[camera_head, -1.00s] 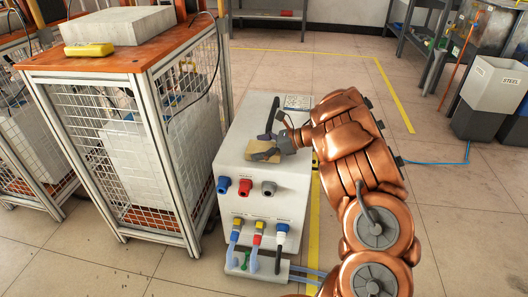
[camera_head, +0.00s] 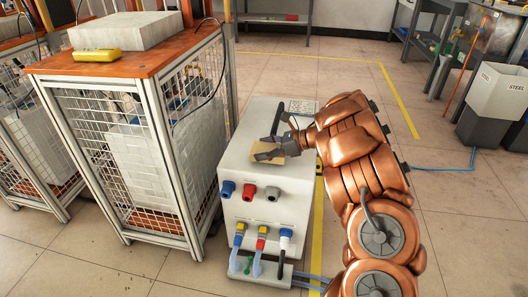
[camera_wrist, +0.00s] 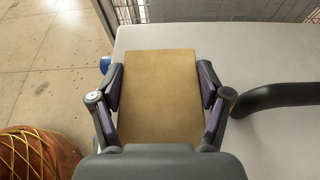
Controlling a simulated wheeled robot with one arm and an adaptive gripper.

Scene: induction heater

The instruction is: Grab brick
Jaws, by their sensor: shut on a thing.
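The tan brick (camera_head: 266,151) is at the top of the white heater box (camera_head: 238,160), near its front left part. In the wrist view the brick (camera_wrist: 160,95) fills the space between the two fingers. My gripper (camera_head: 268,150) is shut on it, and in the wrist view the gripper's dark pads (camera_wrist: 160,88) touch its left and right sides. I cannot tell whether the brick rests on the box top or is slightly above it.
A black handle (camera_wrist: 275,97) stands on the box top beside the brick. Coloured connectors (camera_head: 249,191) stick out of the box front. A caged cart (camera_head: 130,65) with a wooden top stands to the left. Grey and white bins (camera_head: 497,95) are at the right. The floor between is clear.

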